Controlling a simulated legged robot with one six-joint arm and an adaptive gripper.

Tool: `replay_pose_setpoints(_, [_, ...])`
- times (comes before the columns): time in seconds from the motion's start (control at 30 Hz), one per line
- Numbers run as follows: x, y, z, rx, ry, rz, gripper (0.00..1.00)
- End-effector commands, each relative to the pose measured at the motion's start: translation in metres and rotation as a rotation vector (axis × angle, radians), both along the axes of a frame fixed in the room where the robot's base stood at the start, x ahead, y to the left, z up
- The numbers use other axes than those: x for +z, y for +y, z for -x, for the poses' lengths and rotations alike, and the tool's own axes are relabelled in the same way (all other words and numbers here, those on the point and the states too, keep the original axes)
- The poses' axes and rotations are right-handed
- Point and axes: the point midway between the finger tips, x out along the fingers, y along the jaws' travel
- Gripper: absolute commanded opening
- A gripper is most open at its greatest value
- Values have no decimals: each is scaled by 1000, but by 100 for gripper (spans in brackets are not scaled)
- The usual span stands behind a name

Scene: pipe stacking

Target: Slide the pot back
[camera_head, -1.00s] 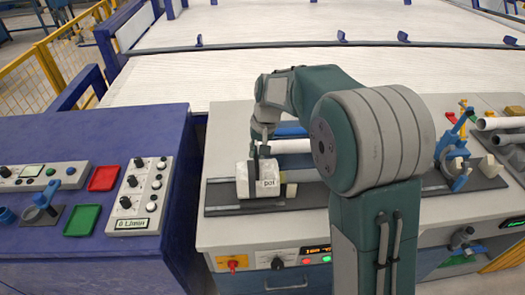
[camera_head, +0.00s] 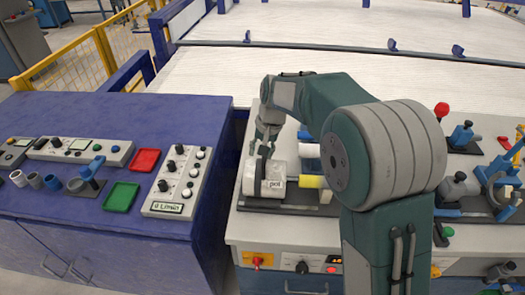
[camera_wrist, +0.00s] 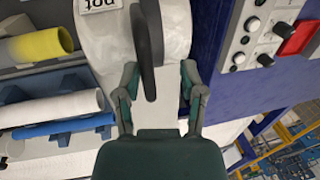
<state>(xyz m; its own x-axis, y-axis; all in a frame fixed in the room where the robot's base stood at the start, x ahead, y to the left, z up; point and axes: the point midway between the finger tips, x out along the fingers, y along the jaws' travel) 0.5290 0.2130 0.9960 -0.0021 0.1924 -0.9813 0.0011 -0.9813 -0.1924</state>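The pot (camera_head: 277,176) is a whitish block with a "pot" label, sitting on a dark rail base on the grey bench. In the wrist view the pot (camera_wrist: 105,38) fills the upper middle, with a dark upright handle (camera_wrist: 149,45) on it. My gripper (camera_head: 265,150) is at the pot's top, by the handle. In the wrist view my gripper (camera_wrist: 160,85) has its two fingers spread apart, one each side of the handle, with a gap at the right finger. A yellow-ended pipe (camera_head: 312,182) lies just right of the pot; whether it touches is unclear.
A white pipe (camera_head: 309,150) lies behind the yellow one, with a blue pipe (camera_wrist: 65,125) beside it in the wrist view. Blue clamps (camera_head: 500,180) stand at the right. A blue console (camera_head: 70,210) with a control box (camera_head: 180,180) is left of the bench.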

Motion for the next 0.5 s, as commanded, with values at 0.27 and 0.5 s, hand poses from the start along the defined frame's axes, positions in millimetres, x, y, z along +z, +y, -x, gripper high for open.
replay_pose_setpoints(0.27, [3,-4,-1,-1,-2,-2,52])
replay_pose_setpoints(0.5, [39,-7,-2,-2,-6,0,52])
